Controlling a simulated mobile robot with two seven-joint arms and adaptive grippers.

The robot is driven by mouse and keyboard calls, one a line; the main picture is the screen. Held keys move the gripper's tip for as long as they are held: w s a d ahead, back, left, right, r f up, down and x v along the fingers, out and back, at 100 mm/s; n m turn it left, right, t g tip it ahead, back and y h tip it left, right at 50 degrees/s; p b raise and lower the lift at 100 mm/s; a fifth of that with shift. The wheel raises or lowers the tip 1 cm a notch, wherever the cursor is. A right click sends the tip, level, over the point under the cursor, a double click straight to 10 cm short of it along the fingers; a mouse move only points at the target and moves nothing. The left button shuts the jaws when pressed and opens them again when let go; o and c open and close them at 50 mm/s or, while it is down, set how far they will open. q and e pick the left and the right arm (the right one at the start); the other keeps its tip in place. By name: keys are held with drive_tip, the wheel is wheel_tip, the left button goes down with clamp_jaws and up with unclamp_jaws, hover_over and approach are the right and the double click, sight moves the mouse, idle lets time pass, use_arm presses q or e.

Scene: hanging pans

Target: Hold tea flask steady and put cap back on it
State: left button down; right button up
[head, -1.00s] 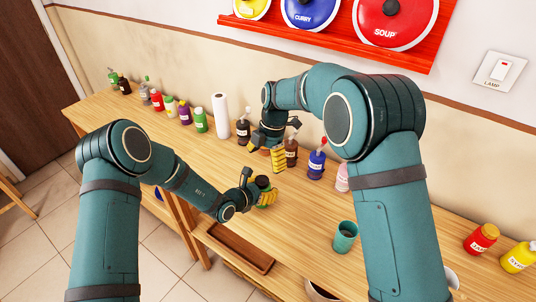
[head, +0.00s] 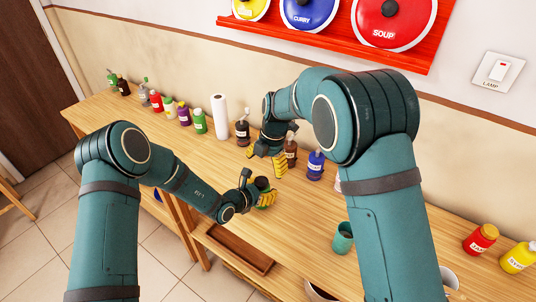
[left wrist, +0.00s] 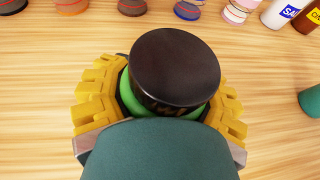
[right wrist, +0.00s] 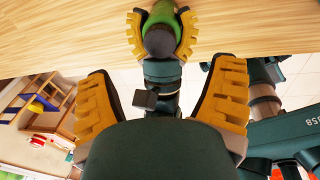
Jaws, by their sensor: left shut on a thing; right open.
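The tea flask (left wrist: 133,95) has a green body and stands upright on the table. My left gripper (head: 266,197) is shut around its body; in the left wrist view the yellow fingers show on both sides. A black cap (left wrist: 175,70) lies over the flask's top, also seen in the head view (head: 262,183); I cannot tell how firmly it sits. My right gripper (head: 266,160) is open and empty, apart from the flask, a little behind and above it. Its spread yellow fingers show in the right wrist view, with the flask (right wrist: 163,14) beyond them.
Behind the grippers stand a black bottle (head: 243,132), a brown bottle (head: 291,152), a blue bottle (head: 316,165) and a paper roll (head: 220,117). A teal cup (head: 342,238) stands to the right. Several bottles line the table's far left. Bare table lies left of the flask.

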sight(262, 181)
drive_tip(key=f, duration=0.2)
drive_tip(key=a+f, duration=0.1)
drive_tip(key=f, duration=0.4)
drive_tip(key=shift+w+a+f, duration=0.1)
drive_tip(key=shift+a+f, duration=0.1)
drive_tip(key=shift+f, duration=0.1)
clamp_jaws()
drive_tip(key=shift+c, duration=1.1)
unclamp_jaws()
drive_tip(key=shift+d+r, duration=0.1)
drive_tip(key=shift+r, duration=2.2)
